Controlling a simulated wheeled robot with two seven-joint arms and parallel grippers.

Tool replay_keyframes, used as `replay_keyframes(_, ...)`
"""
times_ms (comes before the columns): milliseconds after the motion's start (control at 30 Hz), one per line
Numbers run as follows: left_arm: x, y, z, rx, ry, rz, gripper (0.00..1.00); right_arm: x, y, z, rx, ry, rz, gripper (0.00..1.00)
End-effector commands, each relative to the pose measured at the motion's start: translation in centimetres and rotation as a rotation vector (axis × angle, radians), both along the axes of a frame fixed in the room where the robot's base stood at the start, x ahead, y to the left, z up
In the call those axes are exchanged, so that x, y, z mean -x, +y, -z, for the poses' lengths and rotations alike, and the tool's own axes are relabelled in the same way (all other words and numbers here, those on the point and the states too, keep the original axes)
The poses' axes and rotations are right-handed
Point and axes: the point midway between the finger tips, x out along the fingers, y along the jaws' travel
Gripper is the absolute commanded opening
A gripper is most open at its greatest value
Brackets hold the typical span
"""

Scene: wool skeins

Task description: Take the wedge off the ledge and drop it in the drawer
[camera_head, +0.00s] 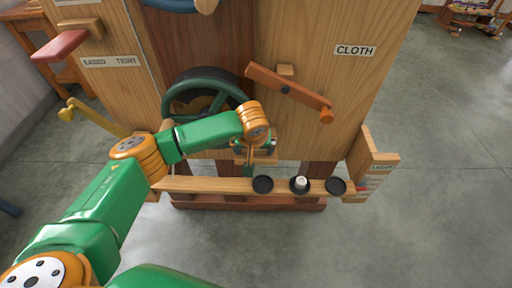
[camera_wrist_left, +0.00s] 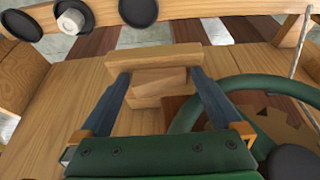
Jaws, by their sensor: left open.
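In the left wrist view a light wooden block (camera_wrist_left: 158,78), which looks like the wedge, lies on a small wooden ledge (camera_wrist_left: 150,57) fixed to the wooden front. My left gripper (camera_wrist_left: 161,73) is open, with one dark finger on each side of the block. I cannot tell whether the fingers touch it. In the head view my left gripper (camera_head: 256,149) points down at the ledge (camera_head: 240,158), and the wrist hides the block. I cannot make out a drawer for certain in either view. My right gripper is not in view.
A green handwheel (camera_head: 173,98) is close behind my left wrist. An orange-brown lever (camera_head: 290,90) is to its right. A low shelf (camera_head: 205,185) bears black dishes (camera_head: 335,186), one with a white piece (camera_head: 300,182). A wooden box (camera_head: 372,155) sticks out at right.

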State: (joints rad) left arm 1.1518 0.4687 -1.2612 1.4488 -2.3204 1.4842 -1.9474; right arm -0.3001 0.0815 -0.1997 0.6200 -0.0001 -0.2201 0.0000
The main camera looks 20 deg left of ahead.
Motion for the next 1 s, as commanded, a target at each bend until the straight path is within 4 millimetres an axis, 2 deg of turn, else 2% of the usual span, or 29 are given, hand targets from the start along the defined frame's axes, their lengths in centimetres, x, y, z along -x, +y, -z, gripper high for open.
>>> replay_keyframes(100,0.0,0.0,0.0,0.001,0.0,0.0,1.0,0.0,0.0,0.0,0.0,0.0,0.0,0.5)
replay_keyframes(133,0.0,0.0,0.0,0.001,0.0,0.0,0.95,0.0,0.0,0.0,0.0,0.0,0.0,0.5)
replay_keyframes(300,0.0,0.0,0.0,0.002,0.001,-0.001,0.49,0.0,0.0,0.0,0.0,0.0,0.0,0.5)
replay_keyframes(367,0.0,0.0,0.0,0.002,0.001,-0.001,0.34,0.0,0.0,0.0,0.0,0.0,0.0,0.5)
replay_keyframes(567,0.0,0.0,-0.1,0.003,0.0,-0.001,0.33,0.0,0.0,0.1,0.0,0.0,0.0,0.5)
replay_keyframes(700,0.0,-0.1,-0.4,0.002,-0.003,0.0,0.33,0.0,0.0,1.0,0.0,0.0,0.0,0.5)
replay_keyframes(867,2.7,-0.9,-0.5,0.003,0.0,0.006,0.33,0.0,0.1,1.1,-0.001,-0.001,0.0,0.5)
replay_keyframes(1000,6.2,-1.9,-0.4,0.004,0.0,0.007,0.33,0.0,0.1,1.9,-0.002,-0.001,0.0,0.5)
